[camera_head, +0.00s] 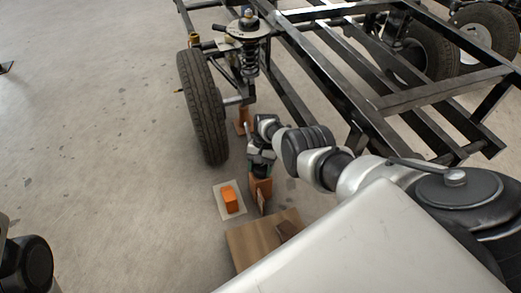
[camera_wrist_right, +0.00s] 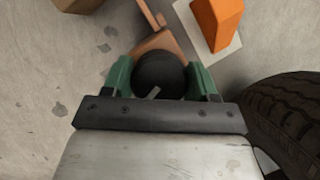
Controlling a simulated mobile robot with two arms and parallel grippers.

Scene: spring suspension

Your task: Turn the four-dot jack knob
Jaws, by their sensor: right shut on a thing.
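My right gripper (camera_head: 262,160) reaches down beside the wheel, over an orange-brown jack body (camera_head: 261,187). In the right wrist view, the gripper's green fingers (camera_wrist_right: 160,78) are shut on a round black knob (camera_wrist_right: 160,70), one finger on each side. A short pale mark shows on the knob's near edge. No dots can be made out on it. Part of the orange-brown jack (camera_wrist_right: 160,42) shows beyond the knob. In the head view the knob is hidden by the gripper. My left gripper is not in view.
An orange block (camera_head: 230,199) sits on a pale plate (camera_head: 220,211) left of the jack. A wooden box (camera_head: 245,243) stands nearer me. The tyre (camera_head: 203,105), spring (camera_head: 249,60) and black frame (camera_head: 320,65) stand beyond. Floor at left is mostly clear.

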